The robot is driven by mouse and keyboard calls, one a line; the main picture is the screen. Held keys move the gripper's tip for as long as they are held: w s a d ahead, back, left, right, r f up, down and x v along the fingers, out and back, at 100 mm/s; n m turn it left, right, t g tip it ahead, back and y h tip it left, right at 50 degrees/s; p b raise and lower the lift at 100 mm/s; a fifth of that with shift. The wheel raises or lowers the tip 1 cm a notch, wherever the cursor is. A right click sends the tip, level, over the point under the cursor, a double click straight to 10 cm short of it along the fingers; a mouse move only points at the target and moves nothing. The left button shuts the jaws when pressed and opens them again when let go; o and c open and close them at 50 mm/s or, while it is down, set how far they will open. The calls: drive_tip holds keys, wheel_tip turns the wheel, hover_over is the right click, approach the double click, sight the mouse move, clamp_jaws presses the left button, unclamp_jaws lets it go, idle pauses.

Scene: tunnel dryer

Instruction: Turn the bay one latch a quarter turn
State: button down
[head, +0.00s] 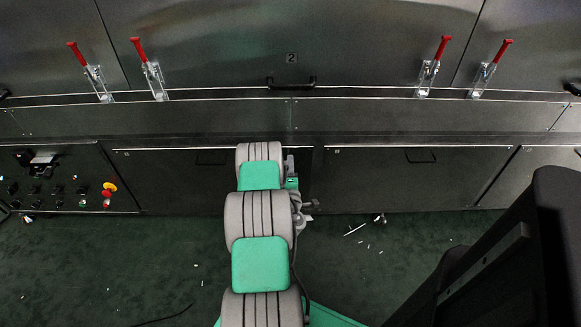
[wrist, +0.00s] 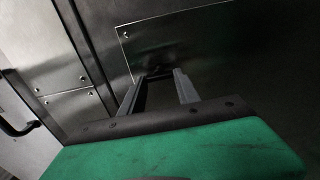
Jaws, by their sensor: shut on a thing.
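In the wrist view my gripper (wrist: 158,75) reaches up to a dark metal panel (wrist: 220,45). Its two grey fingers stand on either side of a small dark fitting (wrist: 156,71) at the panel, and they are shut on it. I take this fitting to be the latch; it is small and dim, so its turn angle cannot be told. In the head view my arm reaches to the lower panels and hides the gripper's fingertips and the latch.
In the head view, red-handled clamps (head: 151,72) line the upper doors, with a black handle (head: 291,82) under the number 2. A control panel (head: 65,178) with buttons is at left. White scraps (head: 355,229) lie on the green floor. A dark bulky shape (head: 540,250) fills the lower right.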

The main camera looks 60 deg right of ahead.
drive_tip(key=c, duration=0.9)
unclamp_jaws()
drive_tip(key=shift+a, duration=0.15)
drive_tip(key=shift+b+v, duration=0.9)
drive_tip(key=shift+v, duration=2.9)
